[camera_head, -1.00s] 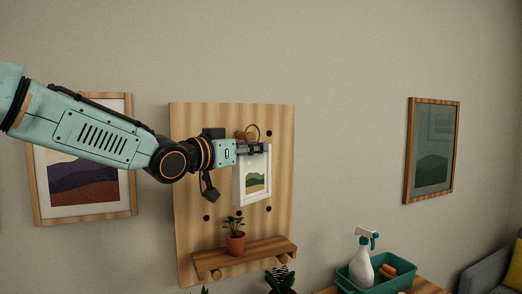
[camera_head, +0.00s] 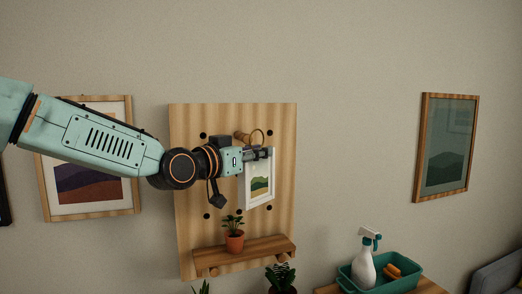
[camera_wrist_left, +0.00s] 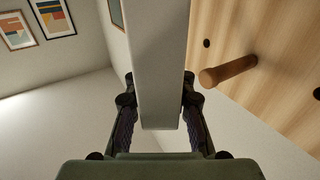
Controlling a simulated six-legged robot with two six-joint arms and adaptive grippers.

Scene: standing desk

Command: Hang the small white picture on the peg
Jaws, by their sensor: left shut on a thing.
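The small white picture (camera_head: 259,186) has a white frame, a green and tan landscape and a ring-shaped loop (camera_head: 257,136) above its top edge. My left gripper (camera_head: 262,153) is shut on the frame's upper part and holds it upright in front of the wooden pegboard (camera_head: 184,240). In the left wrist view the frame (camera_wrist_left: 160,60) stands edge-on between the two fingers. The wooden peg (camera_head: 241,136) sticks out of the board beside the loop. It also shows in the left wrist view (camera_wrist_left: 228,71), to the right of the frame and apart from it. My right gripper is not in view.
A wooden shelf (camera_head: 262,249) with a potted plant (camera_head: 235,241) is below the picture. A teal caddy (camera_head: 377,284) with a spray bottle (camera_head: 364,262) stands at lower right. Framed pictures hang on the left (camera_head: 47,195) and right (camera_head: 447,146). The wall between board and right picture is bare.

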